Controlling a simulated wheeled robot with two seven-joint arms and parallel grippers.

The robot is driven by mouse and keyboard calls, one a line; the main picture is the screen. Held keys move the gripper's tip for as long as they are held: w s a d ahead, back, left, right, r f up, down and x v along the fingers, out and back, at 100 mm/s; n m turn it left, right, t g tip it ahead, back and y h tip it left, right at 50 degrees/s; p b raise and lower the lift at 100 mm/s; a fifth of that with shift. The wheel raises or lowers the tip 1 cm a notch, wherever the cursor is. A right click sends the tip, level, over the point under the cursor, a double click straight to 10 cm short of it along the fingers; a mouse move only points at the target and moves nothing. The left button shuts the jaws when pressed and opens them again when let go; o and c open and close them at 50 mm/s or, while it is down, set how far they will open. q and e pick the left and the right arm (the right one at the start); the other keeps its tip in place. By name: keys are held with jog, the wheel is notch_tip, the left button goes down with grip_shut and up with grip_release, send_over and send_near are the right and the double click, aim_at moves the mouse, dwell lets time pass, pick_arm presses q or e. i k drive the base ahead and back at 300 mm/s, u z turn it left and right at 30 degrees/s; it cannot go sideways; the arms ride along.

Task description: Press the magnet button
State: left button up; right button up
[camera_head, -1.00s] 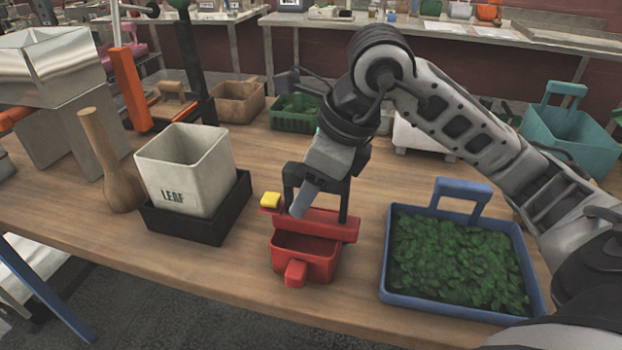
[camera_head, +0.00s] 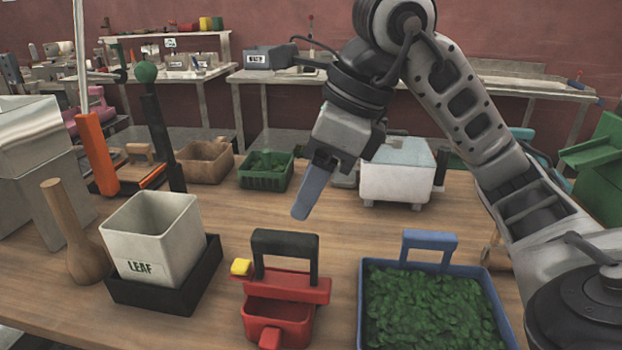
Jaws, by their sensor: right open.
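A red device (camera_head: 285,290) with a black upright handle frame (camera_head: 285,240) stands near the front of the wooden table. A small yellow button-like block (camera_head: 241,267) sits at its upper left corner. I cannot tell from the picture whether this is the magnet button. My right gripper (camera_head: 304,208) hangs in the air above and behind the red device, apart from it. Its finger points down and to the left. It is open with nothing visible in it; the second finger is mostly hidden. My left gripper is not in view.
A white LEAF bin (camera_head: 152,245) sits in a black tray (camera_head: 209,272) to the left. A blue tray of green leaves (camera_head: 362,310) stands to the right. A white box (camera_head: 397,180) and a green basket (camera_head: 265,179) are farther back. The table's middle is fairly clear.

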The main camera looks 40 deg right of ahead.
aim_at(240, 266)
jog(key=k, duration=1)
